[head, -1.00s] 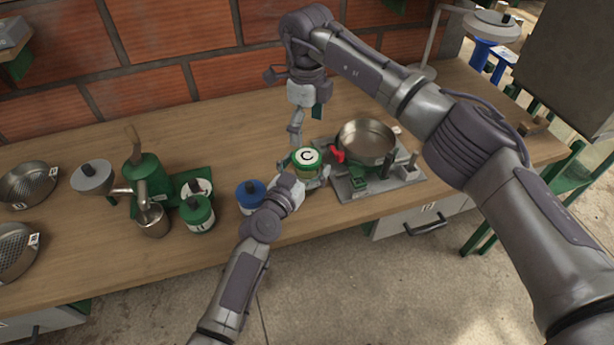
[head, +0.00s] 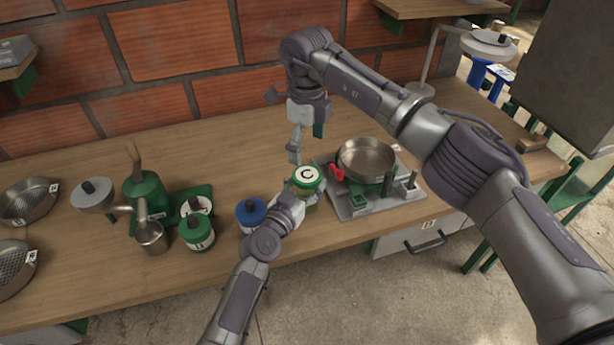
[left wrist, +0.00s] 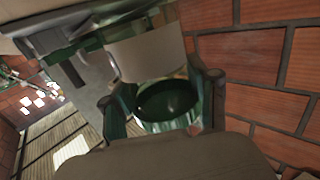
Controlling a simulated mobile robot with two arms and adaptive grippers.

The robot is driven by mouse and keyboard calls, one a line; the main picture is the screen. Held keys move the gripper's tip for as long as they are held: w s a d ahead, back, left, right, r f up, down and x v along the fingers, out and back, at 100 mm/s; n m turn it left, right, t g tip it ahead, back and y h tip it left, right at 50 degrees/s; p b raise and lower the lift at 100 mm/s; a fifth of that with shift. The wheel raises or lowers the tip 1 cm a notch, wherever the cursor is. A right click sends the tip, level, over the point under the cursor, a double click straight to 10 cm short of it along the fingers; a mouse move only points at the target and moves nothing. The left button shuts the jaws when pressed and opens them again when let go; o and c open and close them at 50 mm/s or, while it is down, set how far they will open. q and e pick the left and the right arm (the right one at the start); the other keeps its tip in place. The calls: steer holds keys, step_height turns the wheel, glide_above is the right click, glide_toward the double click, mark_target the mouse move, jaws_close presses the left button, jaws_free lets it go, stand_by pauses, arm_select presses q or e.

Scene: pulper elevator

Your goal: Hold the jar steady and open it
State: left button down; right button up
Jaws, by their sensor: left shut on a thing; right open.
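The jar (head: 307,178) has a green lid with a white top marked "C" and stands on the wooden bench, left of the pan. My left gripper (head: 309,201) is shut around the jar's body from the front. In the left wrist view the jar (left wrist: 167,101) shows as a dark green round between the two fingers; much of its body is hidden. The lid is on the jar. My right gripper (head: 294,157) is open and empty, just above and behind the lid, with its fingers pointing down. Its exact gap to the lid is hard to tell.
A metal pan (head: 366,159) sits on a grey plate (head: 352,211) close to the jar's right. A blue-lidded jar (head: 250,213) stands close on the left. A green-lidded jar (head: 196,233) and a green pulper (head: 146,186) are farther left. A brick wall (head: 180,45) stands behind.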

mark_target(307, 175)
steer(key=m, duration=1.1)
steer(key=shift+m, duration=0.4)
steer(key=m, duration=1)
steer(key=shift+m, duration=0.4)
steer(key=m, duration=0.7)
steer(key=shift+m, duration=0.3)
steer(key=shift+f+m, duration=0.4)
step_height(307, 175, down, 7)
steer(key=shift+f, duration=0.15)
